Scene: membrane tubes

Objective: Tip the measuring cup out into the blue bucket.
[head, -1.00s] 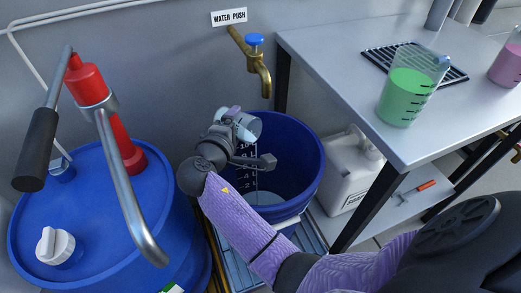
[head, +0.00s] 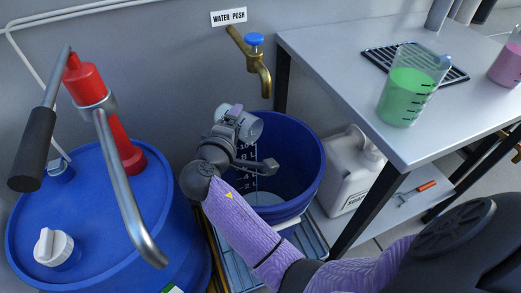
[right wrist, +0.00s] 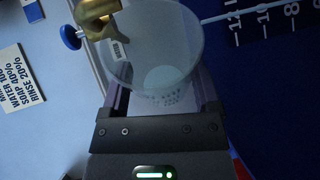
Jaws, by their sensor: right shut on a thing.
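The measuring cup (head: 251,126) is a small clear cup, held tipped on its side above the back-left part of the blue bucket (head: 307,165). My right gripper (head: 238,122) is shut on the cup. In the right wrist view the cup (right wrist: 150,50) sits between the fingers of my right gripper (right wrist: 162,85), with its round base showing through the clear wall. I see no liquid in it. The bucket's inner wall (right wrist: 265,60) with white scale marks shows beside it there. The bucket has a pale patch at its bottom. My left gripper is out of view.
A brass tap (head: 262,75) with a blue knob hangs over the bucket's back. A table (head: 330,60) with a green-filled beaker (head: 405,97) is right. A white jug (head: 350,175) stands beside the bucket.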

